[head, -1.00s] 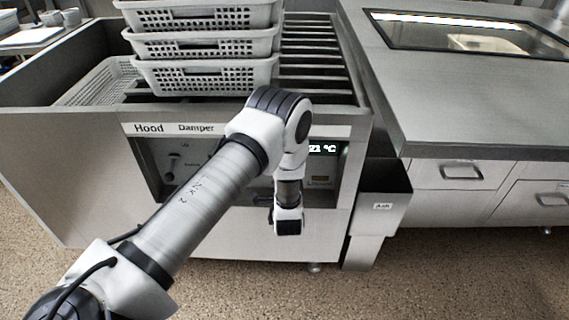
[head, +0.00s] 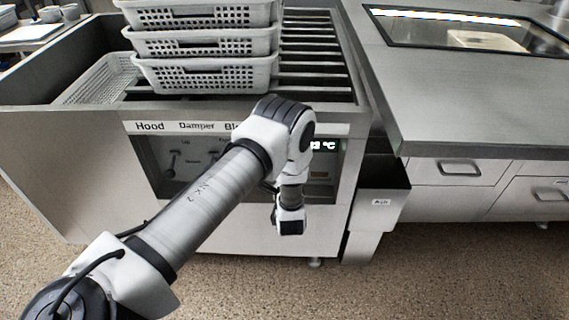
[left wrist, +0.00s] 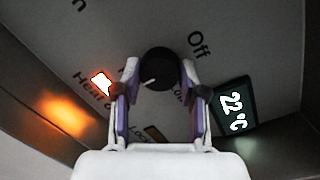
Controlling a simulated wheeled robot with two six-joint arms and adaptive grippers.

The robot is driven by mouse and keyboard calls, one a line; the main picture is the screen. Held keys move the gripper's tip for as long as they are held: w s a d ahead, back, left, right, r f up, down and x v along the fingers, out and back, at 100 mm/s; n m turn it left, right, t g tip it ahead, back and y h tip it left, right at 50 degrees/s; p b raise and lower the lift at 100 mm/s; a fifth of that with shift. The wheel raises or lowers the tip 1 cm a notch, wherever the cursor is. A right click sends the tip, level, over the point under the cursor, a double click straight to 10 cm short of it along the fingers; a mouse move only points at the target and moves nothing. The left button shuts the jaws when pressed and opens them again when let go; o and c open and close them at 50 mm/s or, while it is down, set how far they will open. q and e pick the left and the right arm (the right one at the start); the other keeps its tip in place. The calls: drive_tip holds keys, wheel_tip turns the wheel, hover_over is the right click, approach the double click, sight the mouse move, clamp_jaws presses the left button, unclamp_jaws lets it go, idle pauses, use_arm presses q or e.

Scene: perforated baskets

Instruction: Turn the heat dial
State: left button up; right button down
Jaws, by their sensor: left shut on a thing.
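The heat dial (left wrist: 158,66) is a round black knob with a white pointer mark in the left wrist view. It sits on a grey panel with printed words, "Off" to its upper right and "Heat" to its left. My left gripper (left wrist: 160,88) has its two fingers on either side of the dial and is shut on it. In the head view my left arm hides the dial, and only the back of the left gripper (head: 290,218) shows in front of the panel. A display (left wrist: 233,106) reads 22 °C in the wrist view. My right gripper is not in view.
A lit orange-white indicator (left wrist: 102,83) glows left of the dial. Stacked perforated baskets (head: 205,74) stand on the rails above the panel. A bin marked Ash (head: 381,212) hangs right of the panel, beside a counter with drawers (head: 462,172).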

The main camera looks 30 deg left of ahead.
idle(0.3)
use_arm(q)
drive_tip(key=o, duration=1.1)
drive_tip(key=shift+o, duration=0.2)
drive_tip(key=v, duration=1.2)
